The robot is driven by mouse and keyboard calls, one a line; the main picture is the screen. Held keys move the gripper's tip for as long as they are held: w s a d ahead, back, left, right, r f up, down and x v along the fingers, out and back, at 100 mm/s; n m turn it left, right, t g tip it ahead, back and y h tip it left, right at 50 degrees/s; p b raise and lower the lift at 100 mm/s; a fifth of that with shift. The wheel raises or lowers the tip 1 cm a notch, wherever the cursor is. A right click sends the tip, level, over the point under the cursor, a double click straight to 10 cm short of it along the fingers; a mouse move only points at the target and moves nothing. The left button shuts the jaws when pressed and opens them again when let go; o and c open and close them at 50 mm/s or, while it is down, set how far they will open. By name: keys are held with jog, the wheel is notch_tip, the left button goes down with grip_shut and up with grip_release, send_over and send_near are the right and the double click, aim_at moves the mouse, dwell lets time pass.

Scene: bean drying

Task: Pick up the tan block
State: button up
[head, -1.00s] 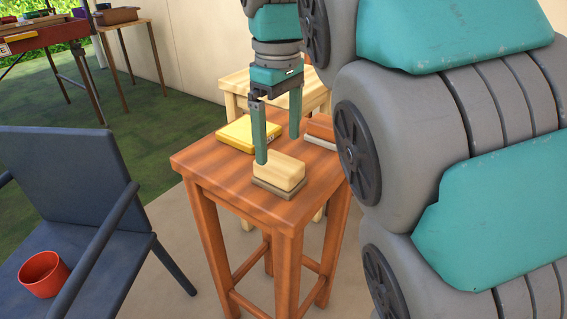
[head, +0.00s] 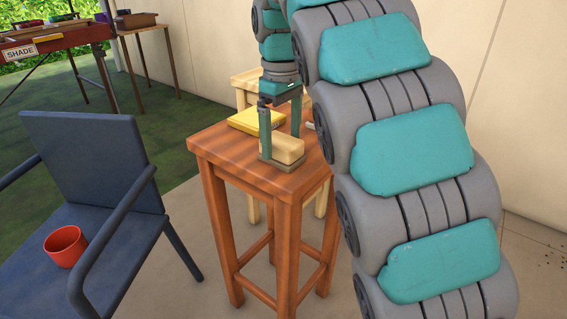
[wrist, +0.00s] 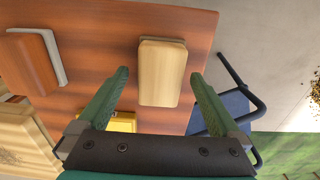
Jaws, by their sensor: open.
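The tan block (head: 287,148) lies on a thin dull base (head: 266,164) near the front of the brown stool top (head: 229,150). My gripper (head: 281,146) is open, pointing down at the block. In the head view one finger stands at the block's left end and the other at its far right side. In the wrist view the tan block (wrist: 161,72) shows between the two fingertips (wrist: 159,75), with a gap on each side. I cannot tell exactly how far down the fingers reach beside it.
A yellow box (head: 245,121) lies behind the block. A red-brown block with a grey edge (wrist: 30,62) is on the same top, mostly hidden by my arm in the head view. A blue chair (head: 100,170) with a red cup (head: 65,246) stands at left.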

notch_tip(320, 180, down, 2)
jog(key=shift+f, duration=0.1)
jog(key=shift+c, duration=0.4)
jog(key=c, duration=1.3)
